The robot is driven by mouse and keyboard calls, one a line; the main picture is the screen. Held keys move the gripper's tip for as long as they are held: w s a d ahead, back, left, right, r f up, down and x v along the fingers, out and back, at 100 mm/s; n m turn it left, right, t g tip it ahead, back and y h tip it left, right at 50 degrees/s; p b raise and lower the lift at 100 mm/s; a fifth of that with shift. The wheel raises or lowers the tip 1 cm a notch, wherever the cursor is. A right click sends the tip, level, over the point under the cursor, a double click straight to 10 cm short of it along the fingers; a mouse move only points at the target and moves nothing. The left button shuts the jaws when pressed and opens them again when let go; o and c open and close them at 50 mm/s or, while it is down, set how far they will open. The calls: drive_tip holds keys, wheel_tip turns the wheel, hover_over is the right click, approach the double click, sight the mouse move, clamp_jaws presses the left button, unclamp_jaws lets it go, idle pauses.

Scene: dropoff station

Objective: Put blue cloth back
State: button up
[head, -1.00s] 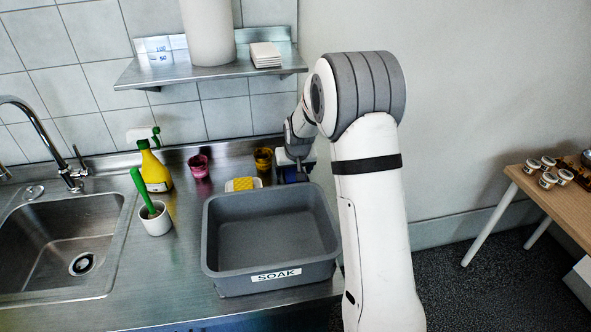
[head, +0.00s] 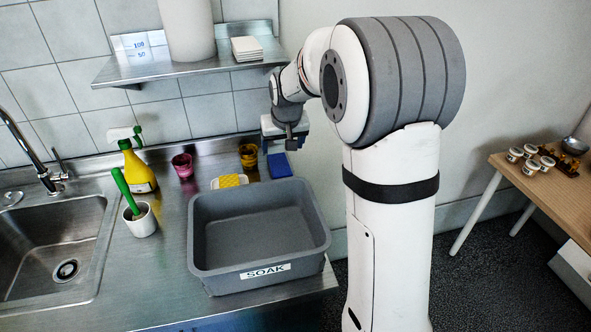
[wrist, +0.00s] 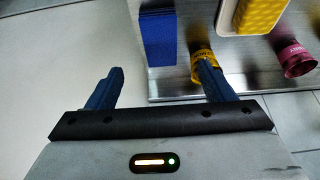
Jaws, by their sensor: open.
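The blue cloth (head: 279,165) lies folded flat on the steel counter, behind the grey bin and right of the yellow cup. In the wrist view the blue cloth (wrist: 157,38) shows as a blue rectangle beyond and between my fingers. My gripper (head: 286,135) is raised above the counter, just over the cloth in the head view. In the wrist view my gripper (wrist: 160,80) has its two blue fingers spread wide with nothing between them. The fingers are apart from the cloth.
The grey SOAK bin (head: 200,235) is empty at the counter's front. A yellow sponge (head: 229,181) on a white dish, a yellow cup (head: 248,155), a magenta cup (head: 183,166) and a yellow spray bottle (head: 138,170) stand nearby. A shelf (head: 190,66) hangs above. A wooden table (head: 540,185) is at right.

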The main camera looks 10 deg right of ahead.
drive_tip(key=s+r+g, duration=0.1)
drive_tip(key=s+r, duration=0.1)
drive_tip(key=s, duration=3)
drive_tip(key=shift+d+r+g, duration=0.25)
drive_tip(key=shift+d+g, duration=0.05)
drive_tip(key=shift+d, duration=0.1)
